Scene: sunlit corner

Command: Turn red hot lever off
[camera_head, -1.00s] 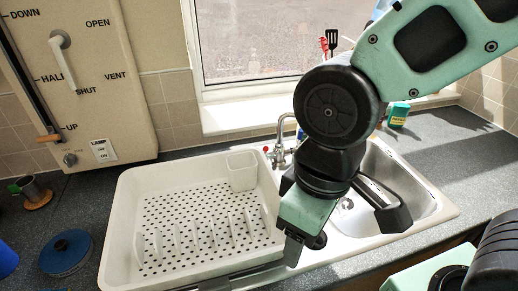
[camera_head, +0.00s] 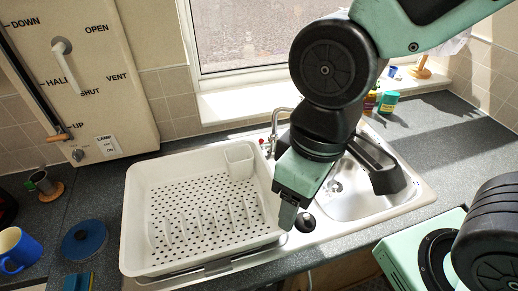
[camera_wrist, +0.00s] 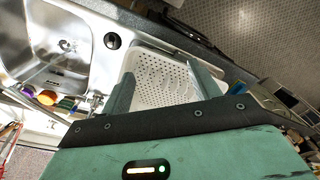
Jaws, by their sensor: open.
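The red hot lever (camera_head: 263,142) is a small red spot at the left of the chrome tap (camera_head: 275,135), behind the sink (camera_head: 405,195). The tap also shows in the wrist view (camera_wrist: 96,101), left of my fingers. My gripper (camera_head: 288,214) points down over the strip between the white dish drainer (camera_head: 135,215) and the sink bowl, in front of the tap and apart from it. In the wrist view my gripper (camera_wrist: 165,82) has its two fingers spread with nothing between them, over the drainer. The lever's exact angle is too small to tell.
The drainer fills the counter left of the sink. The counter (camera_head: 455,135) at right is mostly clear.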

